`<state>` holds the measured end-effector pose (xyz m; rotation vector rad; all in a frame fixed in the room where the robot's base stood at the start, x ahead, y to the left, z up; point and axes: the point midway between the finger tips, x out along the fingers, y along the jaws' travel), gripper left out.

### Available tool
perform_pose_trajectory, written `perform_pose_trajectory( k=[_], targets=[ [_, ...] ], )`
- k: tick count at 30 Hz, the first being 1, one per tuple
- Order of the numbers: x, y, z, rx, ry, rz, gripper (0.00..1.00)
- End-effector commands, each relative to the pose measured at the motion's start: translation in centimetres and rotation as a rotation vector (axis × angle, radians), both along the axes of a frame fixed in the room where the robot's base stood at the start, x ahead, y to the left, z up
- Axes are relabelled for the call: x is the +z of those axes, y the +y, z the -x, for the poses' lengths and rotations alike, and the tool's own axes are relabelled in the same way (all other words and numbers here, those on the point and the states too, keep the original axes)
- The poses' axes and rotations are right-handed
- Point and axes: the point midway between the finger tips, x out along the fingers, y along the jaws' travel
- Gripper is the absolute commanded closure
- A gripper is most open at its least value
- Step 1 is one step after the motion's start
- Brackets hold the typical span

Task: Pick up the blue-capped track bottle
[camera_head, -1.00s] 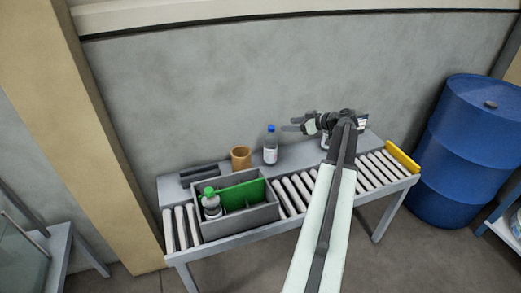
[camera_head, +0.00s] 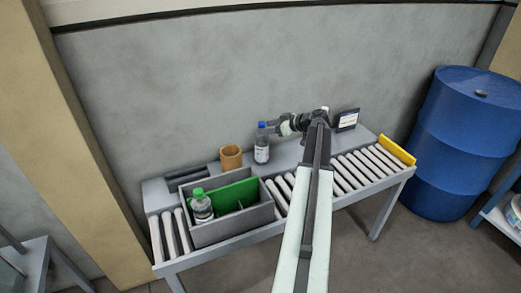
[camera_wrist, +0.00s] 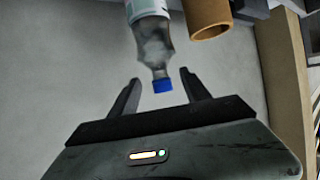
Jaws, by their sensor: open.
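The blue-capped bottle (camera_head: 262,146) stands upright on the grey back shelf of the roller table, with a white label. In the wrist view the bottle (camera_wrist: 152,40) appears upside down, its blue cap between the tips of the two open fingers. My gripper (camera_head: 268,128) reaches in from the right at the height of the bottle's upper part. In the wrist view my gripper (camera_wrist: 160,86) is open, with a gap on each side of the cap and nothing held. The far finger is partly hidden in the head view.
A tan cup (camera_head: 231,158) stands just left of the bottle. A grey divided crate (camera_head: 236,228) in front holds a green-capped bottle (camera_head: 201,206) and a green panel (camera_head: 232,196). A small display (camera_head: 347,120) stands at right. A blue drum (camera_head: 460,145) is beyond the table.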

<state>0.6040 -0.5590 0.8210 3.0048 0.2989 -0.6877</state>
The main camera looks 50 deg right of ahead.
Motion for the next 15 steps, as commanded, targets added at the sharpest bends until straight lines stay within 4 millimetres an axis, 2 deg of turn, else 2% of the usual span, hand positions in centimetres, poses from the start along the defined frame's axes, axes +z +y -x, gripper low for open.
perform_pose_trajectory(
  k=[1, 5, 11, 12, 15],
  targets=[
    [-1.0, 0.2, -0.9, 0.001, 0.0, 0.0, 0.44],
    [-1.8, 0.6, -2.8, 0.001, 0.0, 0.0, 0.44],
    [-1.6, 0.7, -3.1, 0.0, 0.0, -0.001, 0.44],
    [-1.6, 0.7, -3.1, 0.0, 0.0, 0.0, 0.47],
    [-1.6, 0.8, -3.1, 0.001, 0.0, 0.0, 0.75]
  ],
)
